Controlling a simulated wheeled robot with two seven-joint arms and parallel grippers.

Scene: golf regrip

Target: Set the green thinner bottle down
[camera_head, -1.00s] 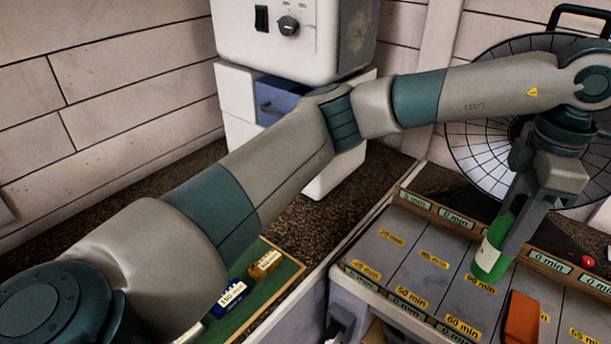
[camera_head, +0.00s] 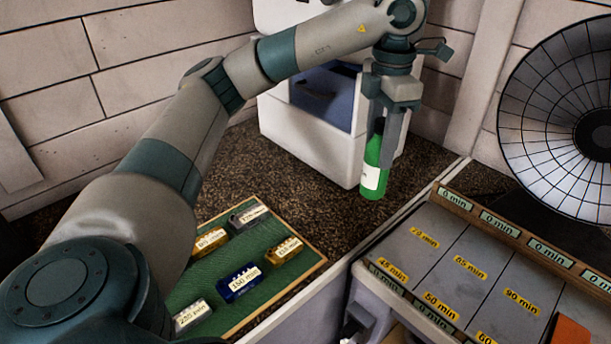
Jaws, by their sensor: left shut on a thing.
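The green thinner bottle (camera_head: 374,170) has a white label and hangs upright in my left gripper (camera_head: 384,140). The gripper comes down from above and is shut on the bottle's upper part, which the fingers partly hide. In the picture the bottle is in front of the white cabinet and above the dark speckled surface, left of the grey bench. My right gripper is not in view.
A green mat (camera_head: 253,295) with several labelled blocks lies at the lower left. The grey bench (camera_head: 430,247) with minute-marked lanes stands at the right, an orange block (camera_head: 570,331) on it. A round fan-like disc (camera_head: 560,120) stands behind. The speckled surface (camera_head: 300,190) is mostly clear.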

